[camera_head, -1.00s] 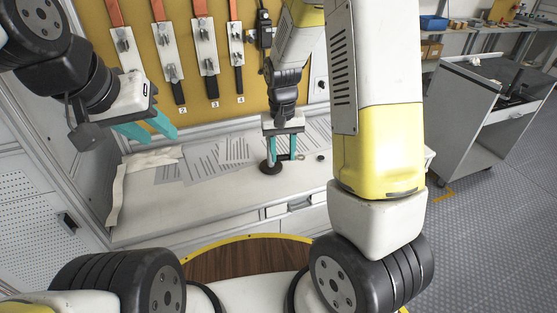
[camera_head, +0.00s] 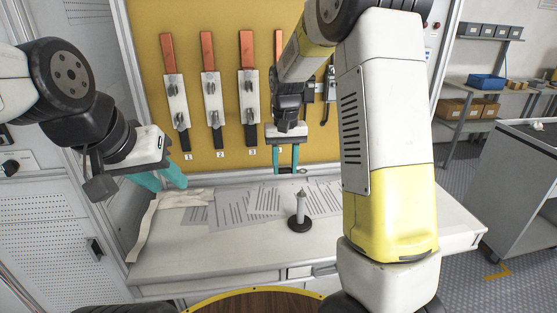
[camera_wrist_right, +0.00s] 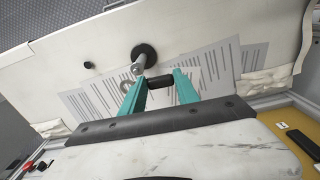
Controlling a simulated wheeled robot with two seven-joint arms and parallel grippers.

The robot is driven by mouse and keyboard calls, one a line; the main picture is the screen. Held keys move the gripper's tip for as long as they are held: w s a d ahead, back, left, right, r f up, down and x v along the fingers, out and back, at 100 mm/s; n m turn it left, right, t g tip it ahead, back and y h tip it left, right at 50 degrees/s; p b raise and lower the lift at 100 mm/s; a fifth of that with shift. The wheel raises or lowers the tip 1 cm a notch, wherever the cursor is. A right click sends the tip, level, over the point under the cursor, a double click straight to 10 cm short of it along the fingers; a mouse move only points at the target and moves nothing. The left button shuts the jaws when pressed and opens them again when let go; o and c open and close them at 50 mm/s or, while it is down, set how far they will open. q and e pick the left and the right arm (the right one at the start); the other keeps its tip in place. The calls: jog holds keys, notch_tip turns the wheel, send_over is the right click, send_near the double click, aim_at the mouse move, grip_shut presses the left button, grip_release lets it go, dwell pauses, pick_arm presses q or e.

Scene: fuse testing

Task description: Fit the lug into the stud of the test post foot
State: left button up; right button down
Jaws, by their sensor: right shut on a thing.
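A grey test post (camera_head: 300,206) stands upright on a round black foot (camera_head: 299,225) on the bench. The right wrist view shows the post (camera_wrist_right: 140,66) and its foot (camera_wrist_right: 144,53) beyond my fingertips. My right gripper (camera_head: 286,170) is behind and above the post in the head view, apart from it. It is shut on a dark cylindrical piece (camera_wrist_right: 184,91) lying across its teal fingers. I cannot tell whether this is the lug. My left gripper (camera_head: 160,179) is open and empty at the left.
Printed sheets (camera_head: 232,205) lie on the white bench (camera_head: 220,255). A small black knob (camera_wrist_right: 89,65) stands on it. A yellow board (camera_head: 225,60) with orange-and-black handled switches rises behind. A grey cabinet (camera_head: 520,190) stands right.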

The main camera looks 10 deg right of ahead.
aim_at(285, 174)
jog(key=shift+f, duration=2.75)
jog(key=shift+f, duration=0.25)
jog(key=shift+f, duration=0.35)
jog(key=shift+f, duration=0.8)
dwell(0.3)
dwell(0.5)
jog(key=c, duration=0.8)
grip_release()
jog(key=shift+r, duration=0.1)
notch_tip(285, 174, up, 8)
jog(key=shift+f, duration=0.2)
